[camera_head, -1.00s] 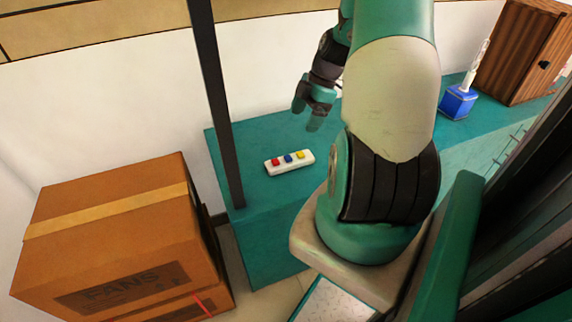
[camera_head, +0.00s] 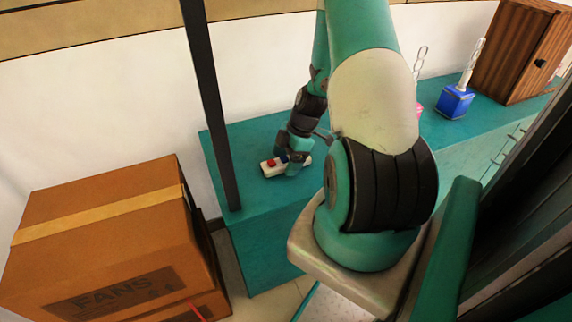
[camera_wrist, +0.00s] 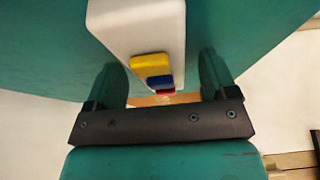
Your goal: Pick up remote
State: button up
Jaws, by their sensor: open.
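The remote (camera_head: 269,170) is white with red, blue and yellow buttons and lies on the teal counter (camera_head: 262,200). My gripper (camera_head: 290,165) is down over the remote and hides part of it in the head view. In the wrist view the remote (camera_wrist: 140,25) reaches down from the top, between the two open fingers of my gripper (camera_wrist: 160,85). A gap shows between the remote and each finger near the fingertips. I cannot tell how high the fingertips are above the counter.
A cardboard box (camera_head: 100,220) stands left of the counter, and a dark post (camera_head: 210,110) rises near the counter's left end. A blue-based object (camera_head: 455,101), a partly hidden pink one (camera_head: 419,108) and a wooden cabinet (camera_head: 515,50) are farther right.

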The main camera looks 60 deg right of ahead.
aim_at(286, 157)
jog(key=c, duration=1.1)
notch_tip(286, 157, up, 20)
jog(key=p, duration=0.3)
jog(key=shift+p, duration=0.35)
